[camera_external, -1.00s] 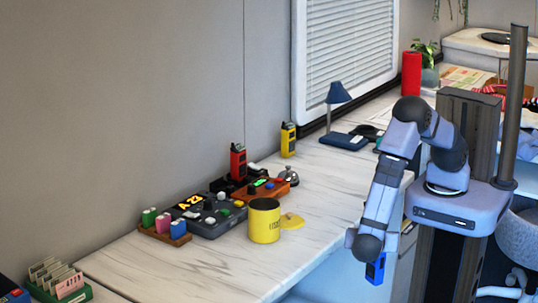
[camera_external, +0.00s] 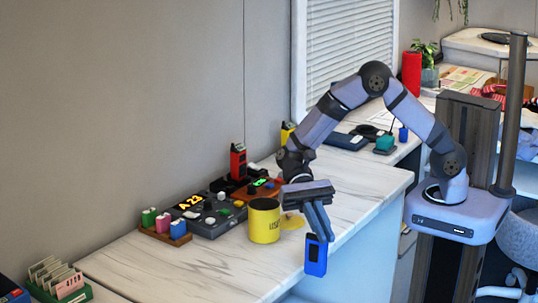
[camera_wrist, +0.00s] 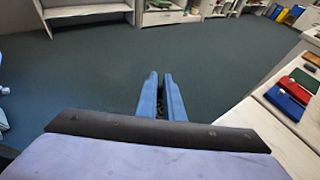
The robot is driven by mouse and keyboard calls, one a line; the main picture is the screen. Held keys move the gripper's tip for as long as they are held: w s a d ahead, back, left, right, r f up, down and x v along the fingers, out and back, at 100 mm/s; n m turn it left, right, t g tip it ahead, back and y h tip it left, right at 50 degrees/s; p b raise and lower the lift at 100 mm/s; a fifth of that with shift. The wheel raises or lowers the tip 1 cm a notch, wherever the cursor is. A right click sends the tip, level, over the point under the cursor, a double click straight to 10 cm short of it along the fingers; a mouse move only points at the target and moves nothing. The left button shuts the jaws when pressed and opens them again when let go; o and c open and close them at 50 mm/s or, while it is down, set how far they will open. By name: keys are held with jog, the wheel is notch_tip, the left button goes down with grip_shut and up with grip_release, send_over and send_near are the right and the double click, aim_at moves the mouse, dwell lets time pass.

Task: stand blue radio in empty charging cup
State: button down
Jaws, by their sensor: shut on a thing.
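My gripper (camera_external: 318,222) is shut on the blue radio (camera_external: 316,258), which hangs roughly upright below the fingers, just off the counter's front edge. In the wrist view my fingers (camera_wrist: 161,92) are close together, and the radio cannot be made out there. A red radio (camera_external: 238,162) stands upright at the wall side of the counter. A yellow radio (camera_external: 286,136) stands behind it, partly hidden by my arm. Dark holder parts (camera_external: 222,186) show near the red radio's foot. I cannot clearly tell which cup is empty.
A yellow mug (camera_external: 265,222) stands on the counter left of the blue radio. A block of coloured pieces (camera_external: 165,230) is further left. The counter's front left is clear.

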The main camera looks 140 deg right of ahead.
jog(key=s+d+r+m+t+h, duration=0.1)
jog(key=d+r+m+t+h, duration=0.3)
jog(key=d, duration=0.8)
jog(key=s+d+r+m+t+h, duration=0.1)
jog(key=d+r+m+t+h, duration=0.1)
jog(key=d+r+m+h, duration=0.7)
jog(key=s+d+f+m+g+h, duration=0.2)
jog(key=s+d, duration=0.8)
jog(key=d, duration=0.5)
jog(key=s+d+f+m+g+h, duration=0.1)
jog(key=s+d+f+m+h, duration=0.2)
jog(key=s+d, duration=0.7)
jog(key=d+m+h, duration=0.1)
jog(key=d+h, duration=0.1)
jog(key=d, duration=0.2)
jog(key=shift+s+d+g, duration=0.2)
jog(key=shift+d+g, duration=0.15)
jog(key=shift+g, duration=0.05)
notch_tip(320, 180, down, 6)
jog(key=b, duration=0.4)
jog(key=shift+r+b, duration=0.15)
jog(key=shift+b, duration=0.25)
jog(key=shift+a, duration=0.15)
